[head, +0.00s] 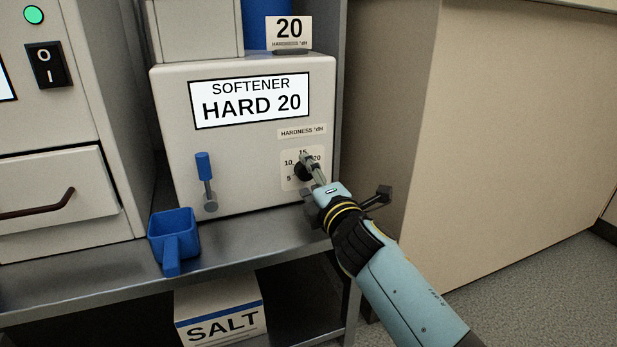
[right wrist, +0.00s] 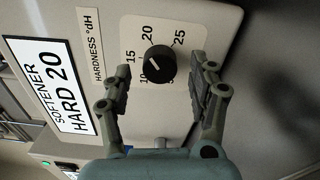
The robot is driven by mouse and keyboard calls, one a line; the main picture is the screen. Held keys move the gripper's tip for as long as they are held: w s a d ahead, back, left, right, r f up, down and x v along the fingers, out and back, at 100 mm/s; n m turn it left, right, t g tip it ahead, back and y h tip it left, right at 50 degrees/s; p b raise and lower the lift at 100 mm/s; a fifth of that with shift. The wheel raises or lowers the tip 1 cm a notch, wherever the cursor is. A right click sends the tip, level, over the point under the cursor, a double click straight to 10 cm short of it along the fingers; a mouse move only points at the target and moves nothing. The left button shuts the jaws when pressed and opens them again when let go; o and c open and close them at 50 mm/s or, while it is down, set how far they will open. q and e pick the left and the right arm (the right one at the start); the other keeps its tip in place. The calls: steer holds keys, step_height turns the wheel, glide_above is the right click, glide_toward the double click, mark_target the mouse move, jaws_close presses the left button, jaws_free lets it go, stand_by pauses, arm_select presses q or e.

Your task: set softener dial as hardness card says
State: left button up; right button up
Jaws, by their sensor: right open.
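The softener (head: 240,150) is a pale box with a display (head: 249,100) reading "SOFTENER HARD 20". The hardness card (head: 289,32) on top shows 20. The black dial (head: 301,171) is at the front's lower right, partly hidden by my right gripper (head: 310,168). In the right wrist view, the dial (right wrist: 158,65) has marks 10, 15, 20 and 25 around it. Its pale pointer line seems to face between 15 and 20, but is too small to read exactly. My right gripper (right wrist: 161,80) is open, its fingers on either side of the dial, apparently not touching it. My left gripper is not in view.
A blue-handled lever (head: 205,180) is on the softener front, left of the dial. A blue scoop (head: 174,238) sits on the metal shelf (head: 240,238) before it. A salt box (head: 221,312) is below. A beige panel (head: 500,130) stands at right.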

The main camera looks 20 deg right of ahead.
steer(key=shift+w, duration=0.55)
steer(key=shift+c, duration=0.2)
steer(key=c, duration=1.1)
steer(key=shift+m, duration=1)
steer(key=o, duration=1.1)
steer(key=shift+o, duration=0.2)
steer(key=shift+s, duration=0.1)
steer(key=s, duration=1.2)
steer(key=shift+d, duration=0.2)
